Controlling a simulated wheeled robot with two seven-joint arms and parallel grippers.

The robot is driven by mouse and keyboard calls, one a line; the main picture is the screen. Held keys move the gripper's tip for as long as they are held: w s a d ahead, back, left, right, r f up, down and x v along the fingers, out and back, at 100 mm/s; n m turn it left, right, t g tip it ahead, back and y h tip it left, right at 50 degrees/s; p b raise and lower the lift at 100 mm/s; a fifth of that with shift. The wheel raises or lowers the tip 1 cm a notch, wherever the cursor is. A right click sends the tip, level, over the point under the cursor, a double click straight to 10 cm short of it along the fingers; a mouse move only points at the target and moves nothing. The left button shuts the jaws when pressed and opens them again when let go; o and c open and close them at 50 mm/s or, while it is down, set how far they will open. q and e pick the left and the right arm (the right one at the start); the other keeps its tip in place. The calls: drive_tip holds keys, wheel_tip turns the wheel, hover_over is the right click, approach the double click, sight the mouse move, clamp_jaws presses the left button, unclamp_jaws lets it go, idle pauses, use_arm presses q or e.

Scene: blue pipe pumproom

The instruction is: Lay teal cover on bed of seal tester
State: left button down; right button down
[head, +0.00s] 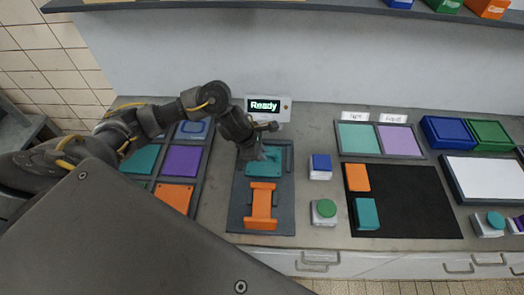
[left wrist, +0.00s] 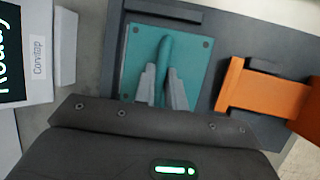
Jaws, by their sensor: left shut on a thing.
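The teal cover (head: 262,168) is a square plate with corner holes and a raised teal handle. It is over the bed of the seal tester (head: 237,212), a dark grey plate with an orange clamp piece (head: 261,203) in front of the cover. My left gripper (head: 251,155) comes down on the cover from above. In the left wrist view its two grey fingers (left wrist: 160,86) are shut on the handle of the teal cover (left wrist: 135,60), beside the orange piece (left wrist: 265,92). Whether the cover rests fully on the bed cannot be told. My right gripper is not in view.
A "Ready" display (head: 264,106) stands behind the tester. A compartment rack (head: 201,170) of coloured covers is at left. A two-part tray (head: 381,155) lies behind the mat.

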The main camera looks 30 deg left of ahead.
use_arm(q)
drive_tip(key=shift+f, duration=0.15)
drive_tip(key=c, duration=1.5)
unclamp_jaws()
drive_tip(key=shift+o, duration=0.2)
drive_tip(key=shift+r, duration=0.55)
drive_tip(key=v, duration=1.1)
drive_tip(key=shift+s+p, duration=0.2)
drive_tip(key=shift+p, duration=0.2)
